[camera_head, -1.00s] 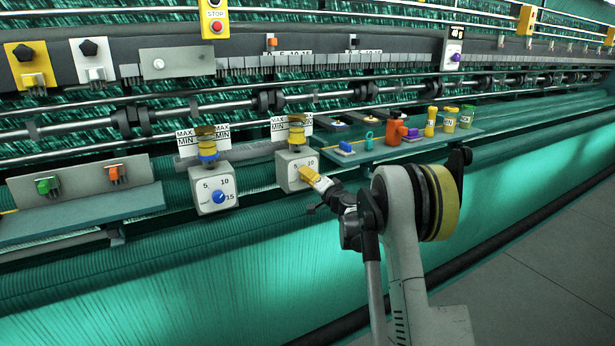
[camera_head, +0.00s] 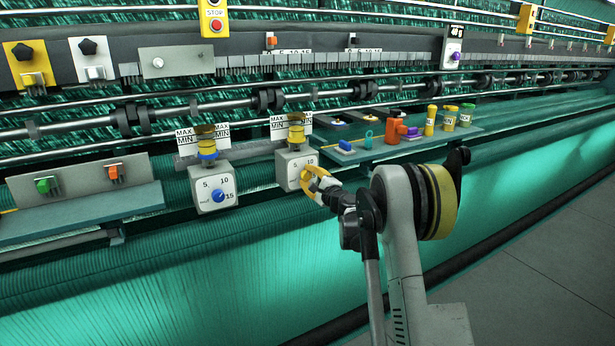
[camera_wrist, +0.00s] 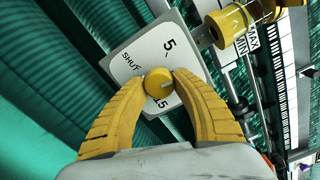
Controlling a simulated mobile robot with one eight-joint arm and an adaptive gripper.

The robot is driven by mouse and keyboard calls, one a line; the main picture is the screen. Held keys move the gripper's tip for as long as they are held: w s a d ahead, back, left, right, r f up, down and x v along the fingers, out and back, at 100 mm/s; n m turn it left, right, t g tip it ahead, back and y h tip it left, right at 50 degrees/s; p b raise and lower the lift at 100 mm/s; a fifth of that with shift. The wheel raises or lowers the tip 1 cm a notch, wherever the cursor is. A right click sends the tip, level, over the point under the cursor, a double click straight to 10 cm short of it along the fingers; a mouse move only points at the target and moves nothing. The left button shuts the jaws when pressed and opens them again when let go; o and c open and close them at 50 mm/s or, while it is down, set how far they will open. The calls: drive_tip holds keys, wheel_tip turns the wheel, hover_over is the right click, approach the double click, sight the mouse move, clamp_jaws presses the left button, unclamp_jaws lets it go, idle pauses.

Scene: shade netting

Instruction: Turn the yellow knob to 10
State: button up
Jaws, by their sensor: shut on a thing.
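The yellow knob (camera_wrist: 158,84) sits on the face of a pale dial box (camera_wrist: 133,56), which also shows in the head view (camera_head: 288,168). My gripper (camera_wrist: 160,77) is shut on the knob, with one curved yellow finger on each side. In the head view my gripper (camera_head: 308,174) is at the front of the box and mostly covers the knob. In the wrist view, SHUT, 5 and 15 show on the dial, and the right finger hides the stretch between 5 and 15. The knob's pale mark points right, toward that hidden stretch.
A similar box with a blue knob (camera_head: 218,196) stands to the left. A green shelf (camera_head: 400,150) on the right holds several small coloured objects. A yellow-banded fitting (camera_head: 296,132) with MAX/MIN labels rises above the yellow-knob box. Green netting hangs below.

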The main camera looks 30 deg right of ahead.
drive_tip(key=m, duration=0.6)
drive_tip(key=shift+a, duration=0.1)
drive_tip(key=shift+m, duration=0.3)
idle(0.3)
drive_tip(key=o, duration=1.2)
drive_tip(key=s, duration=1.2)
drive_tip(key=shift+d, duration=0.2)
